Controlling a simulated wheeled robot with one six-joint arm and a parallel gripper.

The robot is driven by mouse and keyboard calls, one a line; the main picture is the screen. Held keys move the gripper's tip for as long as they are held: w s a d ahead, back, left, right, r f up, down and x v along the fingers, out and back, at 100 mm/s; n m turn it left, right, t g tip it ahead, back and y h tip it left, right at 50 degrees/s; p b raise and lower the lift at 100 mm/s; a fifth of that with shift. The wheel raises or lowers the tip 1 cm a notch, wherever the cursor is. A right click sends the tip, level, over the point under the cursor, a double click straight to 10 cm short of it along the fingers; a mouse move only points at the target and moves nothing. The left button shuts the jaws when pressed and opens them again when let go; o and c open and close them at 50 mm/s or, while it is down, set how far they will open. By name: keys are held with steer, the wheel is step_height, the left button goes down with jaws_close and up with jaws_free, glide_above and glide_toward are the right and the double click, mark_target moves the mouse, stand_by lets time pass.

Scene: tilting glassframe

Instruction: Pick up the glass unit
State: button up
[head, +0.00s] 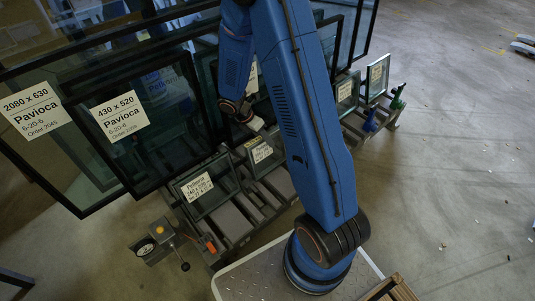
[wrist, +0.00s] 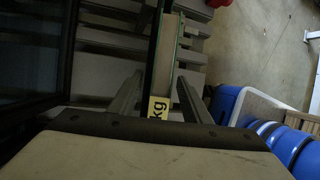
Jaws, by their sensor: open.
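Several framed glass units stand upright in a rack. A small unit with a white label (head: 262,152) stands just below my gripper (head: 252,122) in the head view. Another small labelled unit (head: 197,187) stands nearer the front left. In the wrist view my gripper (wrist: 160,82) is open, its two fingers apart. The edge of a glass unit (wrist: 165,60) with green-tinted borders runs between them, with a yellow label (wrist: 158,107) reading "kg" at its near end. I cannot tell whether the fingers touch it. The fingertips are hard to make out in the head view.
Large dark-framed panes (head: 155,125) labelled Pavioca lean on the left, close to my arm. More small units (head: 376,78) stand at the right end of the rack beside green and blue clamps (head: 370,121). A gauge device (head: 160,231) sits at front left.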

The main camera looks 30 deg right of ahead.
steer(key=shift+f, duration=0.1)
stand_by(0.3)
jaws_close()
steer(key=shift+w, duration=0.15)
stand_by(1.1)
